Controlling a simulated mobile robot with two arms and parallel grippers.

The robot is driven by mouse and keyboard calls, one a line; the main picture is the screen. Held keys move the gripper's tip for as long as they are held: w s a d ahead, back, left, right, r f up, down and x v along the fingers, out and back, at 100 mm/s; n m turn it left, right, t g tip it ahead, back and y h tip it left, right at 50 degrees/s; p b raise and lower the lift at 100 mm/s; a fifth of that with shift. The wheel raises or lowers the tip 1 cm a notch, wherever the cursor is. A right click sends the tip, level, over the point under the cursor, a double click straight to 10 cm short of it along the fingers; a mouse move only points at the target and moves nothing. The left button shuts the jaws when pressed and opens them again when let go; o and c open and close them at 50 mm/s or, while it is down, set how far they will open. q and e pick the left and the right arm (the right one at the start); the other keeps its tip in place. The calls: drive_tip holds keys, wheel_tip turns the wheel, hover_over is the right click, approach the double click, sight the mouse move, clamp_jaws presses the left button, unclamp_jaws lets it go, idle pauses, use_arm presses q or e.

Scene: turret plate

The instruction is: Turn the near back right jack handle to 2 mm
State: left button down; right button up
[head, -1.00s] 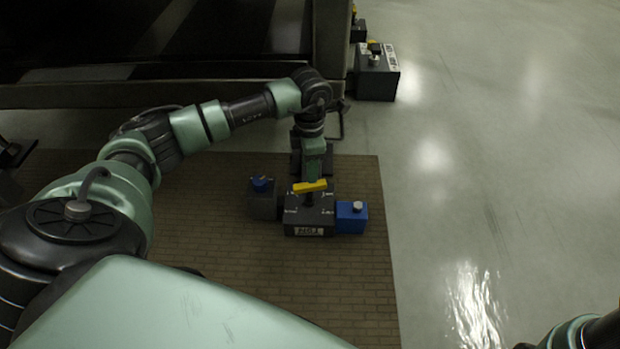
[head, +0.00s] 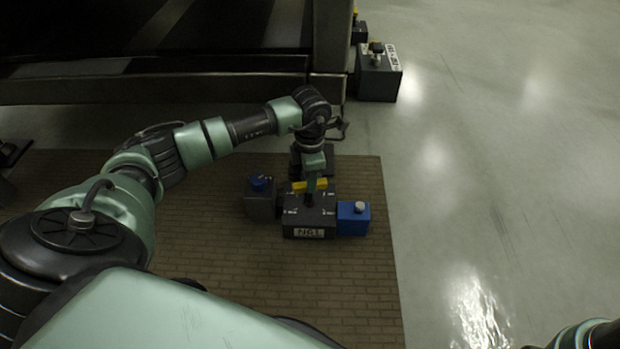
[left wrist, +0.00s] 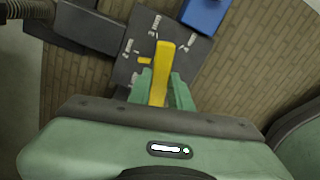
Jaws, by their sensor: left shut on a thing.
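The jack is a dark grey box (head: 309,222) with a pale label on its front and white marks on its top. Its yellow handle (head: 320,184) lies across the top, partly hidden by my gripper. My left gripper (head: 309,190) comes down on it from above and is shut on the handle. In the left wrist view the yellow handle (left wrist: 164,58) stands between the two green fingers (left wrist: 162,88), and a short yellow pointer (left wrist: 145,61) lies beside it among the white marks. The marks are too small to read. My right gripper is out of view.
A blue box (head: 352,221) with a pale knob adjoins the jack on the right. A grey box with a blue top (head: 260,203) adjoins it on the left. Another dark box (head: 378,82) stands by the big frame (head: 328,50). Open floor lies right of the brown mat (head: 230,270).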

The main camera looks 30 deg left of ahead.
use_arm(q)
drive_tip(key=shift+r+m+p, duration=0.25)
drive_tip(key=shift+m+p, duration=0.45)
drive_tip(key=shift+m, duration=0.2)
drive_tip(key=shift+f+m, duration=0.2)
drive_tip(key=shift+m, duration=0.3)
drive_tip(key=c, duration=1.3)
unclamp_jaws()
